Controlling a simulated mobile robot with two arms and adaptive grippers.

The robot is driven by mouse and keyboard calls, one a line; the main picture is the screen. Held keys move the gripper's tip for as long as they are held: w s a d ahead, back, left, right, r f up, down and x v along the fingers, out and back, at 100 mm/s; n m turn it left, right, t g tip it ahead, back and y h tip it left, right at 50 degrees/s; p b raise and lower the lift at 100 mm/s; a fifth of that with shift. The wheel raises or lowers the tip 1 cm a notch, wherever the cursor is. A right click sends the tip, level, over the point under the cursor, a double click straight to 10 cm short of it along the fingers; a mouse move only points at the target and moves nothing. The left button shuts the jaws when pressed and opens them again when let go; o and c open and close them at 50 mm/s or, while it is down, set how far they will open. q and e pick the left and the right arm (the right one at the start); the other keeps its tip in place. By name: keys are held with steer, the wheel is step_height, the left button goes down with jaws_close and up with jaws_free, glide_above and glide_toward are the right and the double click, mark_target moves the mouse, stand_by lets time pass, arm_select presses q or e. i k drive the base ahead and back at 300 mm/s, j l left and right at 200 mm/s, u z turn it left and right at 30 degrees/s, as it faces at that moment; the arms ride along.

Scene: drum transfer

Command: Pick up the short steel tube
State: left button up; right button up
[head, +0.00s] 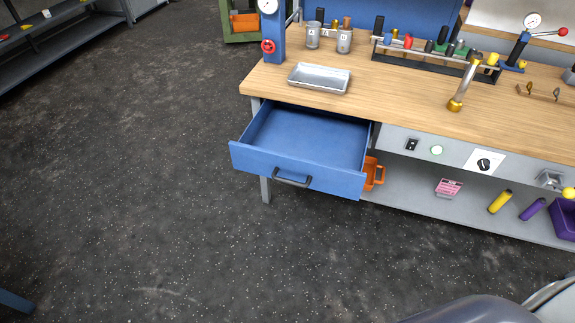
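A steel-coloured tube-like piece (467,82) with brass-coloured ends leans at a tilt on the wooden bench top (405,90), in front of a dark rack (430,68). I cannot tell for sure whether it is the short steel tube. The rack holds several short coloured cylinders and handles. Two grey metal cups (313,36) stand further left on the bench, with small items in or behind them. Neither of my grippers is in view.
A blue drawer (297,178) stands pulled out at the bench's left front and looks empty. A metal tray (319,78) lies above it. The lower shelf (420,205) holds yellow and purple cylinders and a purple bin (563,220). The speckled floor at left is clear.

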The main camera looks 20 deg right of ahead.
mark_target(455, 103)
steer(key=z, duration=1.6)
steer(key=i+l+u, duration=0.1)
steer(key=i+l, duration=0.2)
steer(key=i+l+u, duration=0.15)
steer(key=i+l, duration=0.15)
steer(key=l, duration=0.3)
steer(key=i+l+u, duration=0.1)
steer(key=i+l, duration=0.2)
steer(key=l, duration=0.15)
